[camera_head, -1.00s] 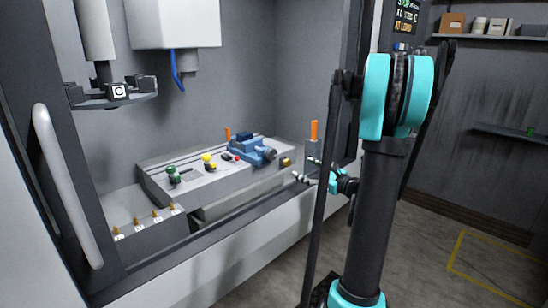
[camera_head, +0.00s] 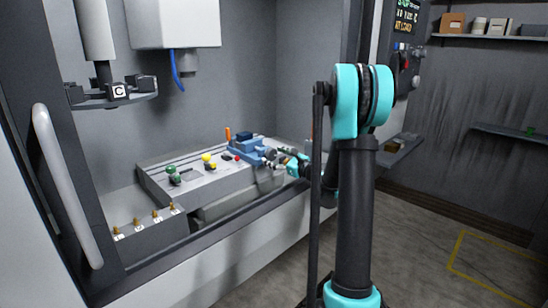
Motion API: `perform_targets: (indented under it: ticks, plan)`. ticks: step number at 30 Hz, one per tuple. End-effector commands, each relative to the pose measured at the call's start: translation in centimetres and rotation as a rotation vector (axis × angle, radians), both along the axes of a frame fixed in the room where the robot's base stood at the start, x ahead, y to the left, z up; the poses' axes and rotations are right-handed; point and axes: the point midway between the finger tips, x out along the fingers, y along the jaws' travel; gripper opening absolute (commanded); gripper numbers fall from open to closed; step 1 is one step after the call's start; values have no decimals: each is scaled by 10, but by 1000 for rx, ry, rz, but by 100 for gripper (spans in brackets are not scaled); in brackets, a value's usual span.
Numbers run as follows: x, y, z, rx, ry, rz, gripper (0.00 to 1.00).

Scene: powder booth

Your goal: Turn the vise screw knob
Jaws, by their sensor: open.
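The blue vise (camera_head: 243,148) sits at the right end of the grey bed inside the machine. Its screw knob end (camera_head: 268,154) faces right, toward my gripper, and is small and partly hidden. My gripper (camera_head: 277,156), with a teal wrist, is open. Its fingers are close beside the vise's screw end, at about the same height. I cannot tell whether they touch the knob or are around it.
On the bed left of the vise are a green knob (camera_head: 172,171), a yellow knob (camera_head: 207,158) and a red button (camera_head: 238,158). An orange handle (camera_head: 228,134) stands behind the vise. A tool carousel (camera_head: 112,98) hangs at upper left. The machine's front sill runs below my arm.

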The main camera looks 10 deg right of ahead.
Motion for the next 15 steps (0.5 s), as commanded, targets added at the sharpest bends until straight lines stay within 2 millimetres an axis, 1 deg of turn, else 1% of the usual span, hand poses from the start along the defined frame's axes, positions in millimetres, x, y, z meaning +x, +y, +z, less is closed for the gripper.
perform_targets:
  ticks: [3,10,15]
  plan:
    - [3,2,0,0,0,0,68]
    - [3,2,0,0,0,0,68]
    - [3,2,0,0,0,0,47]
